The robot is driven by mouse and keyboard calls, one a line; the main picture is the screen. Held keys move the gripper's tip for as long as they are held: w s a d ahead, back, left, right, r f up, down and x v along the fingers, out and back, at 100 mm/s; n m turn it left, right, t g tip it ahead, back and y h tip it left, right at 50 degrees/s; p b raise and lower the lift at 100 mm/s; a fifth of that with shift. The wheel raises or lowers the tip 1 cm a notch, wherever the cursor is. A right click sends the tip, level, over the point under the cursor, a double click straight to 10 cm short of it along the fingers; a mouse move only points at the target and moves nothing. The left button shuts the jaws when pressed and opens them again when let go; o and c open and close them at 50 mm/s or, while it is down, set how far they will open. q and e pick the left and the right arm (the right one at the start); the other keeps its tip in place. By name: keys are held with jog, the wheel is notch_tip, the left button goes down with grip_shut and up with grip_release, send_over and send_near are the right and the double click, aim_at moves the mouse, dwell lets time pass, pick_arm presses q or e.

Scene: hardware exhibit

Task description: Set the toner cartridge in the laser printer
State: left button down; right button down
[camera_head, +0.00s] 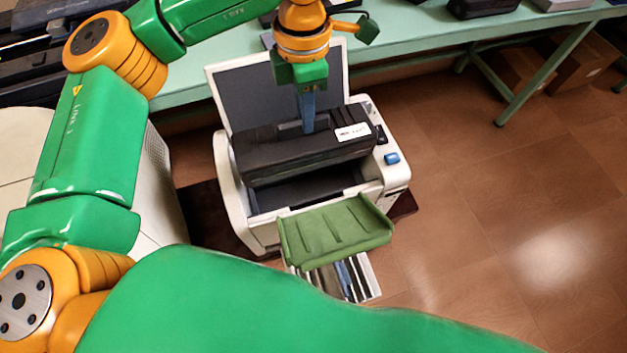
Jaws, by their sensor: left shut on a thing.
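The laser printer (233,196) is white with its lid (240,92) raised at the back and a dark open bay (310,188). A blue button (391,158) is on its right side panel. The toner cartridge (285,155) is a long black block with a white label, lying crosswise over the bay. My left gripper (308,125) comes down from above and is shut on the cartridge near its middle. The cartridge hides part of the bay, and I cannot tell whether it touches the printer. My right gripper is not in view.
A green tray (335,232) juts from the printer's front, with printed sheets (345,278) below it. A pale green table (430,40) runs behind. Cardboard boxes (580,70) sit under it at the right. The brown floor at right is clear.

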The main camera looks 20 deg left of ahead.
pick_arm(q)
jog(key=f, duration=0.1)
jog(key=s+f, duration=0.1)
jog(key=shift+s+f, duration=0.1)
jog(key=shift+f, duration=0.2)
notch_tip(320, 180, down, 16)
jog(key=p, duration=0.1)
jog(key=shift+w+p, duration=0.3)
jog(key=shift+p, duration=0.1)
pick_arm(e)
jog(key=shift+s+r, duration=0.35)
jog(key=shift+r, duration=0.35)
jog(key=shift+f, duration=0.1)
